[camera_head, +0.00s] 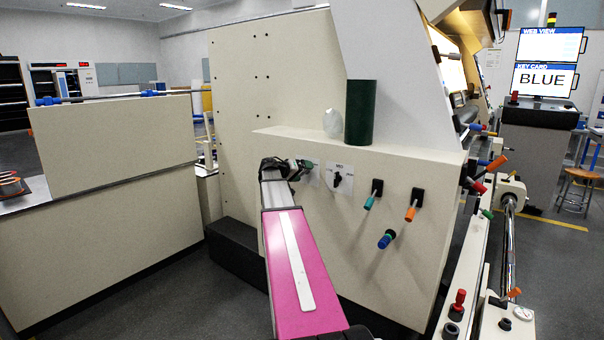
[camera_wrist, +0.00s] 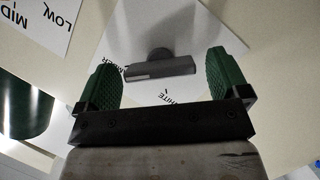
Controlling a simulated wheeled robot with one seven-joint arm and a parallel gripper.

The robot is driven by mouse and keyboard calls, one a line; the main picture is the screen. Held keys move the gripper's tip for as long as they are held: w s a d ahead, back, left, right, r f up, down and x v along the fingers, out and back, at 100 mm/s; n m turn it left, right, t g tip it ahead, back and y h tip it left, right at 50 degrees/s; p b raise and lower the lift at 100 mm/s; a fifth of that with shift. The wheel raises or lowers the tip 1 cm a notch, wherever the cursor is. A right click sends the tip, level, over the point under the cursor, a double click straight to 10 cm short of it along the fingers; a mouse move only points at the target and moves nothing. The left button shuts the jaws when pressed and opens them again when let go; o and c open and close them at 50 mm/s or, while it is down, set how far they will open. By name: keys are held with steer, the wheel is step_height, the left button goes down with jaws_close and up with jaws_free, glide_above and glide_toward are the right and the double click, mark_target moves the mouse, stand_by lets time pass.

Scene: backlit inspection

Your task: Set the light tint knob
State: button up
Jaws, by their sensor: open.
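The light tint knob (camera_wrist: 160,68) is a dark knob with a bar-shaped grip on a pale plate (camera_wrist: 190,30). The plate carries a partly hidden word like "AMBER" and the word "WHITE". In the wrist view the bar lies nearly level across the picture. My gripper (camera_wrist: 165,60) is open, its green pads left and right of the knob with a gap on each side. In the head view my gripper (camera_head: 303,166) is at the cream panel's upper left and hides this knob.
A second knob (camera_head: 338,180) sits right on a "MID" plate, also in the wrist view (camera_wrist: 40,22). Teal (camera_head: 373,194), orange (camera_head: 413,205) and blue (camera_head: 387,239) handles stick out farther right. A green cylinder (camera_head: 360,112) and clear object (camera_head: 333,123) stand on the ledge. A screen (camera_head: 543,80) reads "BLUE".

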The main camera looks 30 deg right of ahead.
steer(key=c, duration=0.9)
steer(key=shift+c, duration=0.2)
steer(key=shift+n, duration=0.3)
steer(key=n, duration=0.1)
steer(key=n+g+h, duration=0.1)
steer(key=n, duration=0.1)
steer(key=shift+w+f+h, duration=0.1)
steer(key=shift+f+h, duration=0.1)
steer(key=shift+h, duration=0.1)
steer(key=n, duration=0.2)
steer(key=n+h, duration=0.1)
steer(key=n, duration=0.1)
steer(key=shift+f+g+h, duration=0.1)
steer(key=shift+g+h, duration=0.2)
steer(key=n+h, duration=0.1)
steer(key=n, duration=0.3)
steer(key=shift+f+h, duration=0.15)
steer(key=shift+h, duration=0.25)
steer(key=n+t, duration=0.1)
steer(key=n, duration=0.1)
steer(key=n+t+h, duration=0.1)
steer(key=n, duration=0.2)
steer(key=shift+f, duration=0.1)
steer(key=shift+n+t, duration=0.3)
steer(key=shift+n, duration=0.1)
